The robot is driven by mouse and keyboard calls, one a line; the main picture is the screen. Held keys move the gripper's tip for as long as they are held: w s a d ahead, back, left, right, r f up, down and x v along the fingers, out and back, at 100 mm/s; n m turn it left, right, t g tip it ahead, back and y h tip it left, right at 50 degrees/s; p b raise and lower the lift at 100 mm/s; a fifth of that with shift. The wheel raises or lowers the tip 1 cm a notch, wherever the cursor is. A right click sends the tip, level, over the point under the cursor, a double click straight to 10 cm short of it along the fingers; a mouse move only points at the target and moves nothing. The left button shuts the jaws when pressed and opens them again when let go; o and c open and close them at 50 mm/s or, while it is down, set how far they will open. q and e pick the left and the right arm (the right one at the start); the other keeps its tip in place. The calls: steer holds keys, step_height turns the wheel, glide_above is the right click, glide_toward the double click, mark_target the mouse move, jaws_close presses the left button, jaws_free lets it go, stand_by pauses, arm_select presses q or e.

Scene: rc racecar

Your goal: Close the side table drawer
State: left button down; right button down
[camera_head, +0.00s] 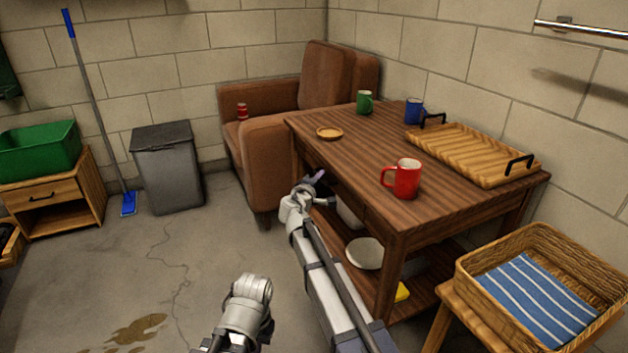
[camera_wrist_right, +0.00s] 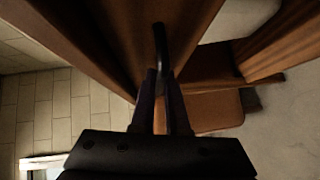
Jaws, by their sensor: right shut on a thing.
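The dark wooden table (camera_head: 345,146) stands on the right with its front facing me. Its drawer front (camera_wrist_right: 125,40) fills the top of the right wrist view, with a dark bar handle (camera_wrist_right: 159,42). My right gripper (camera_head: 318,178) is at the table's front edge, below the tabletop. In the wrist view its fingers (camera_wrist_right: 160,78) are shut on the handle. I cannot tell how far this drawer stands out, as the arm and tabletop hide much of it. Part of my left arm shows at bottom centre, its gripper out of view.
The tabletop holds a red mug (camera_head: 406,180), green mug (camera_head: 364,102), blue mug (camera_head: 413,111), small dish (camera_head: 329,133) and wooden tray (camera_head: 470,154). A brown armchair (camera_head: 262,165) stands behind. A wicker basket (camera_head: 470,270) is front right.

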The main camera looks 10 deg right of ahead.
steer(key=shift+d, duration=0.2)
steer(key=c, duration=0.9)
jaws_free()
steer(key=p+v, duration=0.1)
steer(key=v, duration=0.6)
steer(key=shift+s+a+r, duration=0.1)
steer(key=shift+s+a, duration=0.1)
steer(key=shift+s, duration=0.05)
